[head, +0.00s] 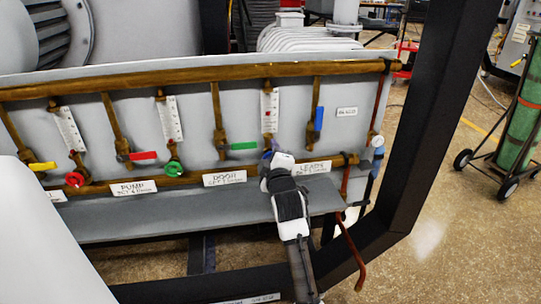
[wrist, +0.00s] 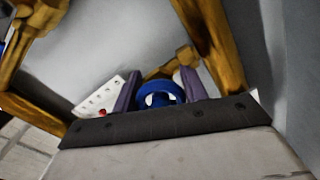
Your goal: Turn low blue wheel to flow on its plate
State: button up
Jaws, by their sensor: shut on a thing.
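The low blue wheel (wrist: 160,95) sits between the two purple fingers of my gripper (wrist: 160,80) in the wrist view, and the fingers are shut on it. In the head view my gripper (head: 272,163) is at the lower brass pipe and hides most of the wheel. A white flow gauge plate (head: 269,110) with a column of marks stands just above. It also shows in the wrist view (wrist: 98,96), with a small red float near its lower end. A white label plate reading LEADS (head: 316,167) is right of my gripper; its smaller line is too small to read.
A red wheel (head: 75,179) and a green wheel (head: 173,169) sit left on the same lower pipe. Green (head: 243,146) and blue (head: 318,118) lever handles are close above. A grey shelf (head: 170,215) runs below, and a black frame post (head: 425,110) stands right.

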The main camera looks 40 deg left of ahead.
jog(key=o, duration=1)
